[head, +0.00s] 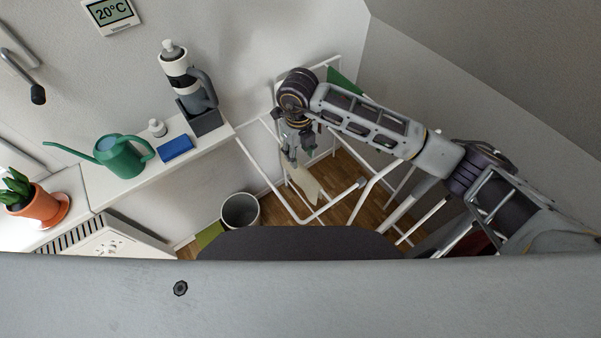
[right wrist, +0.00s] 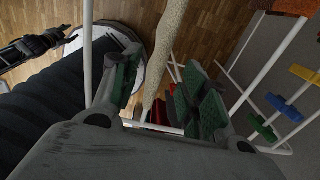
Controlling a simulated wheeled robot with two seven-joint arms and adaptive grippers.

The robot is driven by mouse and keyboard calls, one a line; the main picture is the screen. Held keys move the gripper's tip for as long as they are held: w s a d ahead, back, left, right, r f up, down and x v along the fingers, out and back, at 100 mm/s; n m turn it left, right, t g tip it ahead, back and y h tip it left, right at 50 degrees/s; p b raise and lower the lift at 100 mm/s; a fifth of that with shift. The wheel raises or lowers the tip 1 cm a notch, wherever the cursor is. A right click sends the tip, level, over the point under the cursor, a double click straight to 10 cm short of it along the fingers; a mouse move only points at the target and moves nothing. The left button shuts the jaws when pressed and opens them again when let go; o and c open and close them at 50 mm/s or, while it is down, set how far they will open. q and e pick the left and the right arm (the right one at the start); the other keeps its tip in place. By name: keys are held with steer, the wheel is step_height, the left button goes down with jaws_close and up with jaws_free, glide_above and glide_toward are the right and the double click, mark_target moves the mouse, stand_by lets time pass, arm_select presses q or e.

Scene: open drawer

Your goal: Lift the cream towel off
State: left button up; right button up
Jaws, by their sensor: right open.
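The cream towel (head: 302,180) hangs over a bar of the white drying rack (head: 331,207) in the head view. In the right wrist view the towel (right wrist: 169,45) shows edge-on as a narrow strip, hanging between the lines of my two fingers. My right gripper (head: 290,157) is open at the towel's upper left end in the head view. Its green-padded fingers (right wrist: 160,92) stand apart in the right wrist view, one on each side of the strip; contact cannot be told. A dark shape at the wrist view's upper left may be my left gripper (right wrist: 35,45).
A green cloth (head: 345,82) hangs at the rack's back. A bin (head: 240,210) stands left of the rack. A shelf holds a watering can (head: 122,156), a blue item (head: 175,148) and a bottle machine (head: 186,80).

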mark_target(301, 165)
steer(key=shift+f+p, duration=0.3)
steer(key=shift+f, duration=2.35)
steer(key=shift+f, duration=0.1)
steer(key=shift+w+d+f+p, duration=0.1)
steer(key=shift+f+p, duration=0.25)
steer(key=shift+f, duration=0.6)
steer(key=shift+w+d+f+p, duration=0.1)
steer(key=shift+f+p, duration=0.25)
steer(key=shift+f, duration=1.2)
steer(key=shift+c, duration=0.3)
jaws_close()
